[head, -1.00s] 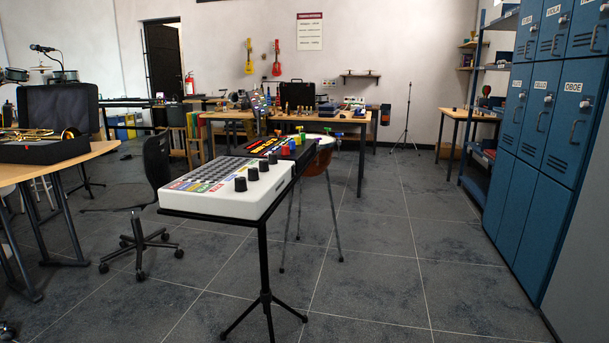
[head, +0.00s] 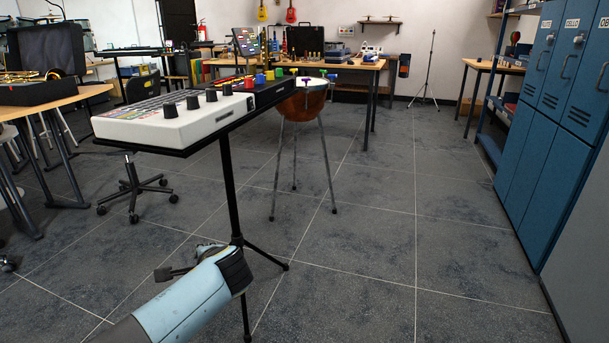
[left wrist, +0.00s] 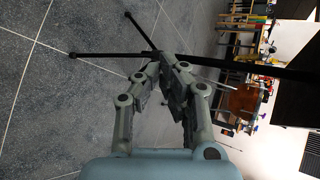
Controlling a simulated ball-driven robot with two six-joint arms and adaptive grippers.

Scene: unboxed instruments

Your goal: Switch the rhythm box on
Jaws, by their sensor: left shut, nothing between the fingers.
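A white box (head: 165,124) with a row of black knobs and a pad grid lies on a black stand at left in the head view. A dark unit with coloured knobs (head: 265,84) lies behind it on the same stand. My left gripper (head: 163,273) is low beside the stand's post, well below the white box. In the left wrist view its fingers (left wrist: 169,62) are shut and empty, with the stand's legs beyond. My right gripper is not in view.
The black stand's post (head: 230,190) and spread legs are close to my left arm. A copper drum (head: 302,104) on thin legs stands behind. Blue lockers (head: 545,150) line the right side. The floor between the stand and the lockers is clear.

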